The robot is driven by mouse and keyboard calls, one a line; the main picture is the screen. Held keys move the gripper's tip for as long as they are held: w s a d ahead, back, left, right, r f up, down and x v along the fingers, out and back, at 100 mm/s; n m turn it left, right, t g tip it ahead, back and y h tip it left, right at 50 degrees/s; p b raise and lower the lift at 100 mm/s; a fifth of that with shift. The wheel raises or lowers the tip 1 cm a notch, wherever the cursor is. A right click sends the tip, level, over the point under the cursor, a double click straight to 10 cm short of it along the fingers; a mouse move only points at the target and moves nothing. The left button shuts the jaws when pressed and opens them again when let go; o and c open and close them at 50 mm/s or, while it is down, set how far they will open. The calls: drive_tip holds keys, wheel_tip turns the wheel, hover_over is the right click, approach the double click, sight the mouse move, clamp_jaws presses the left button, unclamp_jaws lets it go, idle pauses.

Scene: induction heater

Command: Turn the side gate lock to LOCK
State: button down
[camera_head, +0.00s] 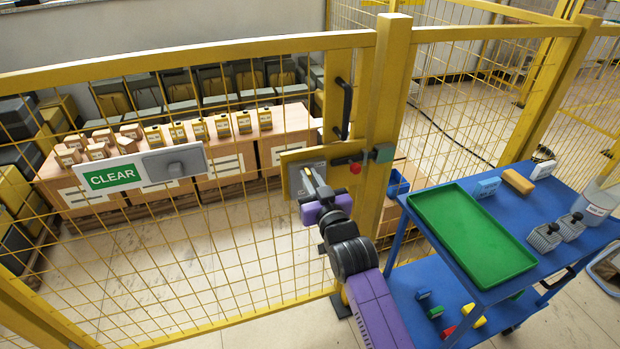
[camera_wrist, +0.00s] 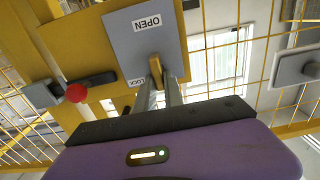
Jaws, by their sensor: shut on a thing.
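The side gate lock (camera_head: 296,181) is a grey plate on a yellow backing on the mesh gate, left of the yellow post. In the wrist view its plate (camera_wrist: 132,38) shows an upside-down OPEN label and a partly hidden LOCK label (camera_wrist: 136,81) near my fingers. A small yellow lock handle (camera_wrist: 183,62) stands out from the plate. My gripper (camera_wrist: 163,88) is shut on this handle; the fingers hide part of it. In the head view my gripper (camera_head: 318,187) reaches up to the lock from below. The handle's exact angle is hard to tell.
A red-knobbed latch (camera_head: 355,168) and a black gate handle (camera_head: 346,108) sit close right of the lock. A green CLEAR sign (camera_head: 112,176) hangs at left. A blue cart (camera_head: 545,222) with a green tray (camera_head: 468,275) stands right of my arm. Floor shows left of my arm, behind the mesh.

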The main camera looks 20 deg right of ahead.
drive_tip(key=shift+n, duration=0.3)
drive_tip(key=shift+a+f+n+p, duration=0.2)
drive_tip(key=shift+n+p, duration=0.4)
drive_tip(key=shift+n, duration=2.3)
drive_tip(key=shift+a+f+n+p, duration=0.25)
drive_tip(key=shift+n+p, duration=0.3)
drive_tip(key=shift+n, duration=2.35)
drive_tip(key=shift+a+f+n+p, duration=0.2)
drive_tip(key=shift+n+p, duration=0.4)
drive_tip(key=shift+n, duration=2.3)
drive_tip(key=c, duration=1.4)
unclamp_jaws()
drive_tip(key=shift+c, duration=0.2)
